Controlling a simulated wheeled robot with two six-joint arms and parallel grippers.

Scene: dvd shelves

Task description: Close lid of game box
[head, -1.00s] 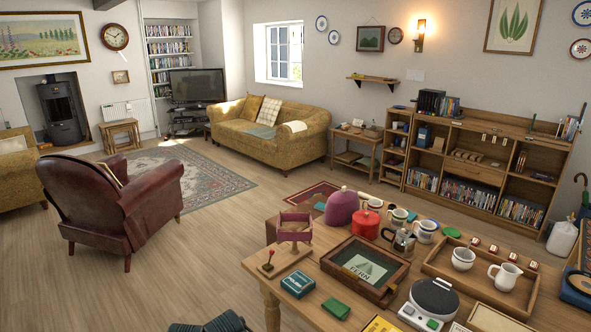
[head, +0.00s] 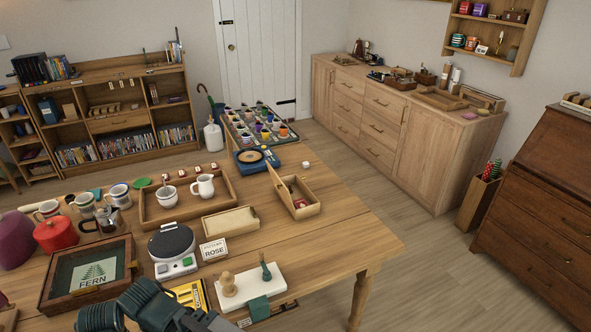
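A small light-wood box (head: 298,203) stands near the right end of the wooden table, and I take it to be the game box. Its lid (head: 280,184) is raised and leans up along the box's left side. A small dark red item and a pale item show inside; the rest of the inside is hard to make out. One of my arms shows at the bottom edge, left of the middle, well short of the box. No gripper fingertips can be made out in the head view.
The table (head: 345,240) is bare right of the box. A blue device (head: 254,160) and a rack of cups (head: 262,128) lie behind it. A white board (head: 250,286) lies nearer.

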